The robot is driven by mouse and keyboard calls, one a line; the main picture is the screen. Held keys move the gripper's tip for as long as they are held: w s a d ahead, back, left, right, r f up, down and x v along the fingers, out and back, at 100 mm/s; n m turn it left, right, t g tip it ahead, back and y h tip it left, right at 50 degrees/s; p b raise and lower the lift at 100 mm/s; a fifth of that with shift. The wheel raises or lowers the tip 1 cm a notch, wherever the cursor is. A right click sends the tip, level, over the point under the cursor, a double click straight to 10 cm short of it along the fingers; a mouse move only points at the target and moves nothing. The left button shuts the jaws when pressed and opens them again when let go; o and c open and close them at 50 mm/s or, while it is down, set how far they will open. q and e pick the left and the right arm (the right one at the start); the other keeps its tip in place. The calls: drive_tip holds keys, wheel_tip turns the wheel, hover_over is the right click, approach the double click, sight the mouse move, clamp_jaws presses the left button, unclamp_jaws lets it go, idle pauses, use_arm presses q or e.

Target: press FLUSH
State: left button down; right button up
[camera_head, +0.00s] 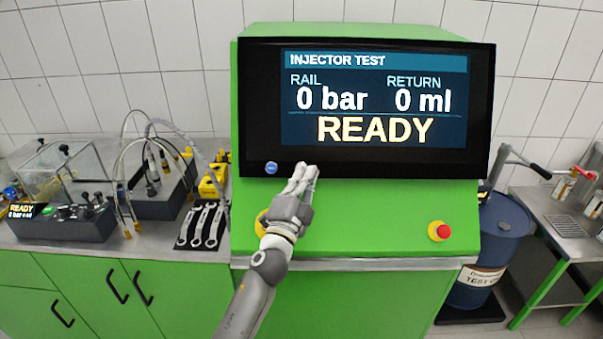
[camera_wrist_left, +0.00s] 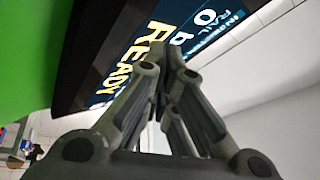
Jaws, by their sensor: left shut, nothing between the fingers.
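A small round blue button (camera_head: 271,168) sits on the lower left bezel of the black screen (camera_head: 400,160) in the head view. Its label is too small to read, and I see no readable FLUSH label. The screen reads INJECTOR TEST, 0 bar, 0 ml and READY. My left gripper (camera_head: 305,170) is shut and empty, its fingers pointing up at the lower edge of the screen, right of the blue button. In the left wrist view the shut fingers (camera_wrist_left: 168,62) overlap the screen (camera_wrist_left: 135,45); the blue button does not show there. My right gripper is out of view.
A red button (camera_head: 439,231) sits on the right of the green console (camera_head: 370,220). A yellow part (camera_head: 262,222) is half hidden behind my left gripper. Wrenches (camera_head: 202,225) and a control box (camera_head: 65,222) lie on the left bench. A blue drum (camera_head: 500,235) stands right.

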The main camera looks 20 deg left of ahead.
use_arm(q)
drive_tip(key=shift+w+a+f+b, duration=0.25)
drive_tip(key=shift+w+f+b, duration=0.25)
drive_tip(key=shift+w, duration=0.35)
drive_tip(key=shift+w+a+f+b, duration=0.3)
drive_tip(key=shift+w+b, duration=0.25)
drive_tip(key=shift+w, duration=0.3)
drive_tip(key=shift+w+a+f+b, duration=0.2)
drive_tip(key=shift+w+f+b, duration=0.3)
drive_tip(key=shift+w, duration=0.35)
drive_tip(key=shift+w+a+f+b, duration=0.1)
drive_tip(key=shift+w+f+b, duration=0.05)
drive_tip(key=shift+w+b, duration=0.2)
